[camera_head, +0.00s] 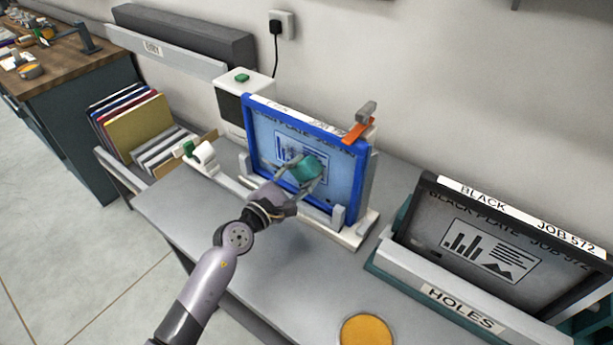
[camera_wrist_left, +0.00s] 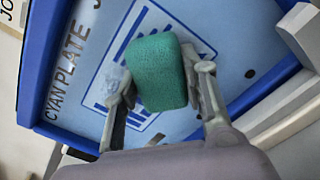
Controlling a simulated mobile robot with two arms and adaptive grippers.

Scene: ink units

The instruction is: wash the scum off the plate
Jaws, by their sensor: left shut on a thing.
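The cyan plate (camera_head: 345,175), light blue in a blue frame, stands upright in a pale holder on the bench. It fills much of the left wrist view (camera_wrist_left: 100,30), with "CYAN PLATE" lettering and printed bars. My left gripper (camera_head: 303,174) is shut on a green sponge (camera_head: 307,167), in front of the plate's middle. In the left wrist view the sponge (camera_wrist_left: 160,72) sits between the two fingers and covers part of the print; whether it touches the plate is unclear. A small dark spot shows right of the sponge. A whitish smudge shows near the left finger. My right gripper is not in view.
A black plate (camera_head: 460,235) stands in a rack (camera_head: 455,302) marked "HOLES" to the right. An orange-handled tool (camera_head: 357,130) is at the holder's top right. A white roll (camera_head: 203,152) lies left. An orange disc (camera_head: 367,331) is at the front. The bench between is clear.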

